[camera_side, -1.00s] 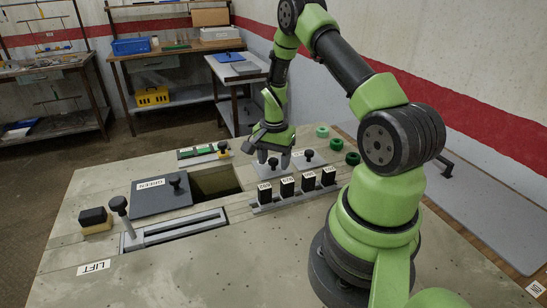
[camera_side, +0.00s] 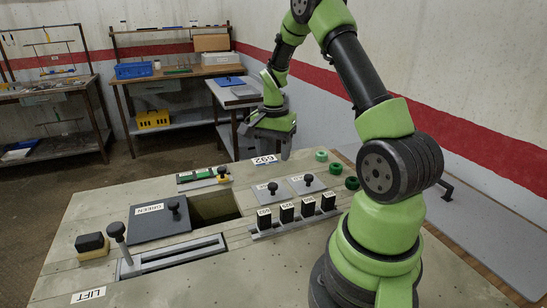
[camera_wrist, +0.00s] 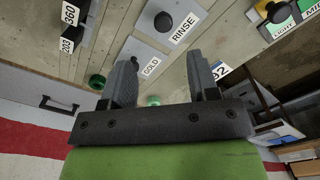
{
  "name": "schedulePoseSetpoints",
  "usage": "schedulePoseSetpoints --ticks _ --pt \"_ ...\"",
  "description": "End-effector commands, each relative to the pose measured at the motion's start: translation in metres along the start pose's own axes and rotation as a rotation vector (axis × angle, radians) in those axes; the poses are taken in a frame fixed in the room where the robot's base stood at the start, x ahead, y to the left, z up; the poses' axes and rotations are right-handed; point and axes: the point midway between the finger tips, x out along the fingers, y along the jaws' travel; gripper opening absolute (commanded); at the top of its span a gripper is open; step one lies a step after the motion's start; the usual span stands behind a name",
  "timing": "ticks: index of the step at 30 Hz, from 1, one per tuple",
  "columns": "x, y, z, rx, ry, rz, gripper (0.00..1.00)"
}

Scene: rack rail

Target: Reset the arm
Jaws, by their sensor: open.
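My gripper (camera_side: 268,150) is open and empty, raised over the back edge of the table in the side view. In the wrist view the two fingers of my gripper (camera_wrist: 164,70) stand apart with nothing between them. Several black labelled blocks (camera_side: 287,212) stand upright in a row on a grey rail (camera_side: 254,236). Part of that row shows at the upper left of the wrist view. Two grey plates with black knobs lie behind the rail; the RINSE plate (camera_wrist: 190,12) and the GOLD plate (camera_wrist: 134,53) show below my gripper in the wrist view.
A grey lid marked GREEN (camera_side: 150,223) lies beside a dark opening (camera_side: 218,206). A knobbed lever (camera_side: 116,232) stands at a slotted rail. Green rings (camera_side: 336,168) lie at the right back. A 692 label (camera_side: 264,160) is at the back edge. Bare table lies in front.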

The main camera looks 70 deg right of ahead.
Motion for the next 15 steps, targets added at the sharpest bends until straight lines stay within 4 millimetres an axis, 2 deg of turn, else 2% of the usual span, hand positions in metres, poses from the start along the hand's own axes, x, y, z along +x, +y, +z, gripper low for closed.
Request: schedulePoseSetpoints --ticks 11,14,15 --pt "-0.002 -0.001 0.001 -0.007 0.003 -0.004 0.55" --pt "-0.017 -0.006 0.011 -0.051 0.016 -0.028 0.55" --pt "-0.028 -0.008 0.018 -0.083 0.025 -0.045 0.55"
